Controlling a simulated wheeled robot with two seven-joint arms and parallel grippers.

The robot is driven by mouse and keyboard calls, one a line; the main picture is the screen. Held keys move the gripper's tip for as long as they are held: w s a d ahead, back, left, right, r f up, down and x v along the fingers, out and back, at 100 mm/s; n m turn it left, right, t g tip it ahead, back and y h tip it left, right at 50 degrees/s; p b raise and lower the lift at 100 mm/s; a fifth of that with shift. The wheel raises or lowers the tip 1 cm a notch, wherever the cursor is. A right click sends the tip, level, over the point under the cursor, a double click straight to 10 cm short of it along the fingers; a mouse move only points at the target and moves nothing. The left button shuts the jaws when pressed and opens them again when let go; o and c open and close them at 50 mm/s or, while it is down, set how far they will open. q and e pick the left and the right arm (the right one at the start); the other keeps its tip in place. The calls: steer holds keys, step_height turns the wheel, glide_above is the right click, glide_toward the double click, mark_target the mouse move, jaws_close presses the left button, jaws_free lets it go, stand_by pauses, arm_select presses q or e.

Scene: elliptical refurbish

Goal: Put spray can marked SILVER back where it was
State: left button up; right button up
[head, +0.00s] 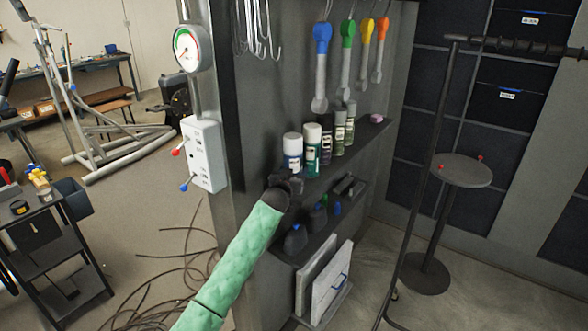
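Several spray cans stand upright in a row on the upper shelf (353,142) of the dark panel. Nearest are a white-capped blue can (292,152) and a white-capped green can (312,150). Behind them are darker cans, including a greyish one (339,132). No label is legible, so I cannot tell which can is marked SILVER. My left arm, in a green sleeve, reaches up from the lower left. Its dark gripper (287,182) is just below the near end of the upper shelf. Its fingers blend into the background, and I see no can in it. My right gripper is out of view.
A lower shelf holds dark bottles (296,238). Colored-handled tools (321,65) hang above the cans. A gauge (187,48) and switch box (203,153) are on the panel's left edge. A round stand (461,170) is at right. Cables (180,262) lie on the floor.

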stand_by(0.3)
arm_select(q)
steer(key=o, duration=1)
steer(key=shift+f, duration=0.15)
steer(key=o, duration=0.4)
steer(key=shift+c, duration=0.2)
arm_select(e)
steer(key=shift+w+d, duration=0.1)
arm_select(q)
steer(key=shift+s, duration=0.2)
steer(key=shift+b+v, duration=2.2)
steer(key=shift+v, duration=3.65)
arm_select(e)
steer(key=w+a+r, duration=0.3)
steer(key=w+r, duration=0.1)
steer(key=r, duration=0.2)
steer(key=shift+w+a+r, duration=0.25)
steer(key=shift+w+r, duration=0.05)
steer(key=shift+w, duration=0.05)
